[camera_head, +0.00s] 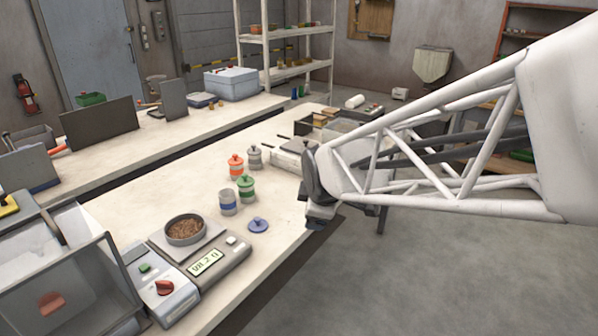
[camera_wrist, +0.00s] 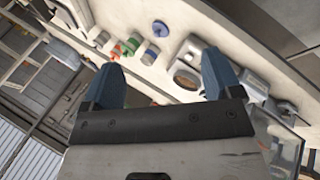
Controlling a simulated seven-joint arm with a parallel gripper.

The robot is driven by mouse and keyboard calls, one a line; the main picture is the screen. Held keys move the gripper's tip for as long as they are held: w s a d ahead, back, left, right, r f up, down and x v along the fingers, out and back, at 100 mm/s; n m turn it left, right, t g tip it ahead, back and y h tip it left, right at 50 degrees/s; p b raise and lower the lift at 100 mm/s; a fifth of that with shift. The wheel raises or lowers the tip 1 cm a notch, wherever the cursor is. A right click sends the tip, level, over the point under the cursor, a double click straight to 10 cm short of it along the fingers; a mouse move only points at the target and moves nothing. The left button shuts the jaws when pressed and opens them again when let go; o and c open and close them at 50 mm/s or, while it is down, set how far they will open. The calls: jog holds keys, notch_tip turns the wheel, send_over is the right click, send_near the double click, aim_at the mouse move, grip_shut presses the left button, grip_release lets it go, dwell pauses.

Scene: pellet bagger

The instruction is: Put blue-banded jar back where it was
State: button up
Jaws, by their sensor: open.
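The blue-banded jar (camera_head: 228,202) stands upright and open-topped on the pale bench, left of the green-banded jar (camera_head: 246,188). A blue lid (camera_head: 258,225) lies apart on the bench to its right. The jar (camera_wrist: 150,54) and lid (camera_wrist: 160,28) also show in the wrist view, beyond my fingertips. My gripper (camera_wrist: 158,75) is open, with nothing between its two blue fingers. In the head view my gripper (camera_head: 320,213) is at the bench's right edge, right of the jars and touching none of them; its fingers are hard to make out there.
An orange jar (camera_head: 235,166) and a grey jar (camera_head: 254,157) stand behind. A scale (camera_head: 215,262) with a bowl of brown pellets (camera_head: 185,230) is in front, beside a clear-sided machine (camera_head: 70,285). Trays (camera_head: 325,130) lie farther back. Bench left of the jars is clear.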

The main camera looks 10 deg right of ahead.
jog(key=s+d+r+m+g, duration=0.1)
jog(key=s+d+m+g, duration=0.1)
jog(key=s+m, duration=0.5)
jog(key=s+d+r+m+g, duration=0.1)
jog(key=s+d+m+g, duration=0.1)
jog(key=s+m, duration=0.6)
jog(key=s+d, duration=0.1)
jog(key=s, duration=0.6)
jog(key=shift+s+r, duration=0.15)
jog(key=shift+r, duration=0.05)
